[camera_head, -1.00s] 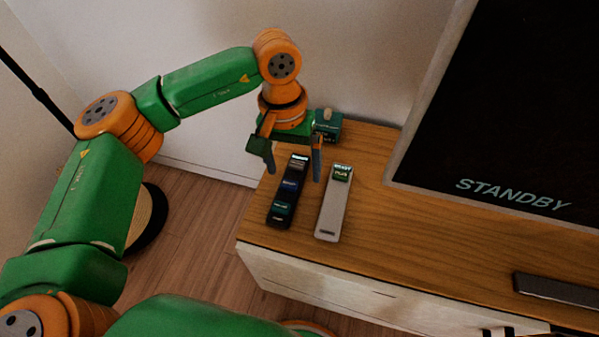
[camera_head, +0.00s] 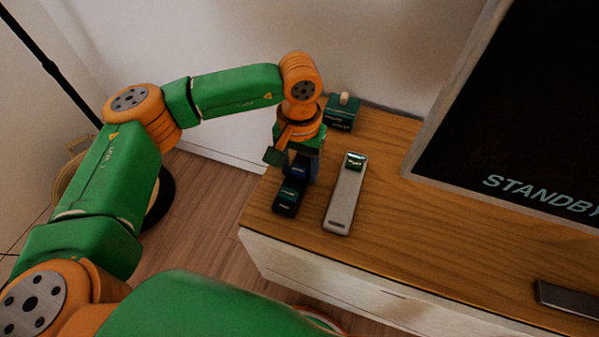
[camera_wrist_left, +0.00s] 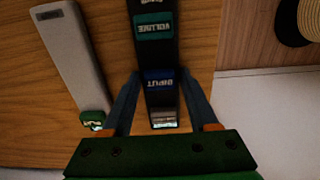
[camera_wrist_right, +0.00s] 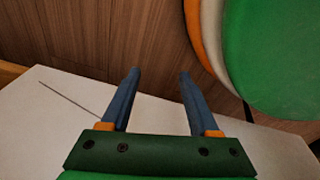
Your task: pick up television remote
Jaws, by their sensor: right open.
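A black remote (camera_head: 288,200) lies near the left end of the wooden cabinet top. Its labels read VOLUME and INPUT in the left wrist view (camera_wrist_left: 155,55). My left gripper (camera_head: 299,168) is low over its far end. In the left wrist view my left gripper (camera_wrist_left: 159,76) is open, with one finger on each side of the black remote; contact is not clear. In the head view the gripper hides the remote's far part. My right gripper (camera_wrist_right: 158,73) is open and empty, beside a pale surface with a dark seam.
A grey remote-like device (camera_head: 343,205) with a green label lies close to the right of the black remote. A small green box with a knob (camera_head: 341,113) stands behind. The television (camera_head: 520,110) reads STANDBY. A dark flat bar (camera_head: 567,297) lies farther right. Bare wood lies between.

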